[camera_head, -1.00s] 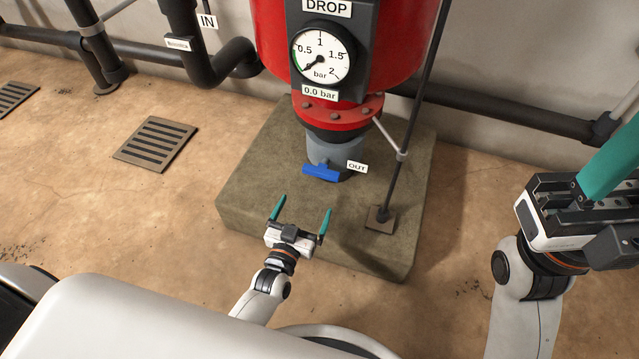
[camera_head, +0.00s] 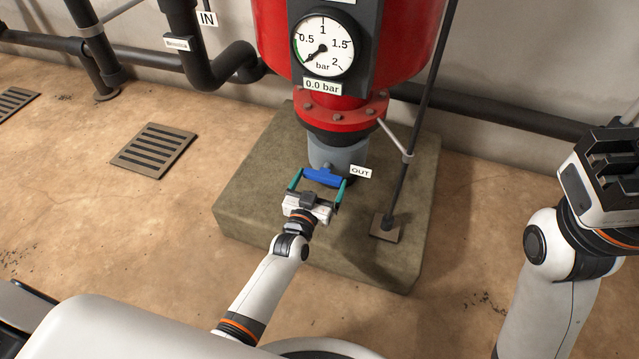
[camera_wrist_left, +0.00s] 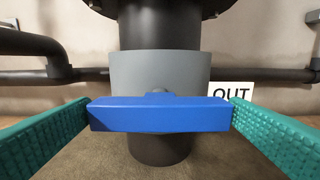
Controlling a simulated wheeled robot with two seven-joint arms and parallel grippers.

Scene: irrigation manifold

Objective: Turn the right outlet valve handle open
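The blue valve handle (camera_head: 323,177) lies crosswise on the front of the grey outlet pipe (camera_head: 338,152), beside a white OUT label (camera_head: 361,171). My left gripper (camera_head: 318,187) is open around the handle, one teal finger at each end. In the left wrist view the blue handle (camera_wrist_left: 159,114) is level and spans nearly the whole gap between the fingers. Whether the fingertips touch its ends is hard to tell. My right gripper (camera_head: 613,165) is at the right edge, partly cut off; its fingers are not clearly shown.
A red tank (camera_head: 408,50) with a gauge (camera_head: 323,47) reading 0.0 bar stands above the outlet. A concrete block (camera_head: 262,200) lies beneath. A thin dark post (camera_head: 418,120) rises to the right. A floor grate (camera_head: 153,150) lies to the left.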

